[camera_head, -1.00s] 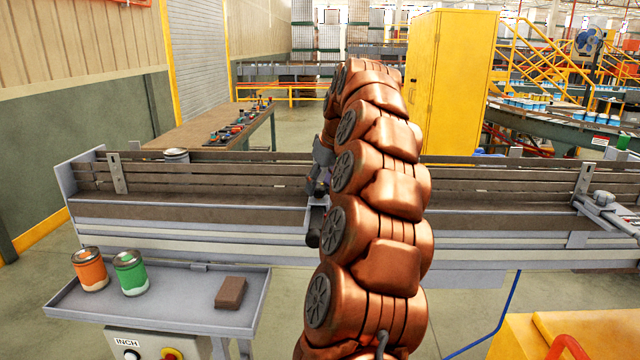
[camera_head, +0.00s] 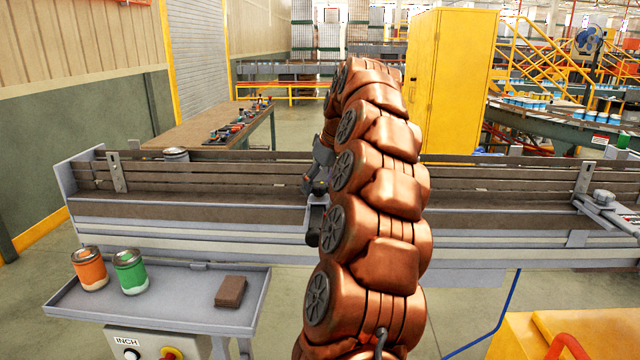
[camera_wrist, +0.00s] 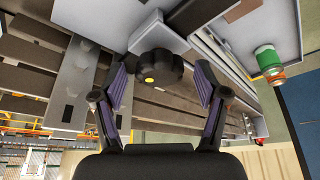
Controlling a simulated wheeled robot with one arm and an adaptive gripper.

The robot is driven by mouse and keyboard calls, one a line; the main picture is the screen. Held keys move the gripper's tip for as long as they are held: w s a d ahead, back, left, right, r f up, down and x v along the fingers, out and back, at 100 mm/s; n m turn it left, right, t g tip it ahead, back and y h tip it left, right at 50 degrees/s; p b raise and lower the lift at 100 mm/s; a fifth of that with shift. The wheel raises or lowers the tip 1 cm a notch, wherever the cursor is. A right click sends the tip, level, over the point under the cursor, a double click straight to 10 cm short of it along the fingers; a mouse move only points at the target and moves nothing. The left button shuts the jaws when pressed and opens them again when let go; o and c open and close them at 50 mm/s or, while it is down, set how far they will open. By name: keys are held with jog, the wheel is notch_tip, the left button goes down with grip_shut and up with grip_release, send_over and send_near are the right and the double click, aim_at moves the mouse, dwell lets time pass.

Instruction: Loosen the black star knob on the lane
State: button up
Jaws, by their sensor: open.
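My gripper (camera_wrist: 160,76) is open, with one finger on each side of the knob and a visible gap on both sides. In the head view, the dark round knob (camera_head: 319,187) shows beside my gripper (camera_head: 309,184), above the lane's front rail. My copper arm hides part of the gripper and the lane there.
A side tray (camera_head: 180,308) holds an orange can (camera_head: 89,270), a green can (camera_head: 130,273) and a brown block (camera_head: 230,292).

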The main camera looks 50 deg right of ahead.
jog(key=shift+r, duration=0.1)
jog(key=v, duration=0.7)
dwell(0.4)
jog(key=shift+s+r, duration=0.1)
jog(key=shift+s, duration=0.05)
dwell(0.4)
jog(key=s+a+f+n+g+y, duration=0.1)
jog(key=a+f, duration=0.3)
jog(key=a, duration=1)
jog(key=a+f+n+g+y, duration=0.1)
jog(key=a+f+g, duration=0.15)
jog(key=a, duration=1.15)
jog(key=s+a+f+g, duration=0.1)
jog(key=s+a+f, duration=0.5)
jog(key=s+f, duration=0.3)
jog(key=s+a+f+g+h, duration=0.1)
jog(key=s+a+f, duration=0.5)
jog(key=s, duration=0.9)
notch_tip(320, 180, down, 4)
jog(key=shift+s+a+r+m+g+h, duration=0.1)
jog(key=shift+s+a+m+g+h, duration=0.2)
jog(key=shift+s+m+g, duration=0.1)
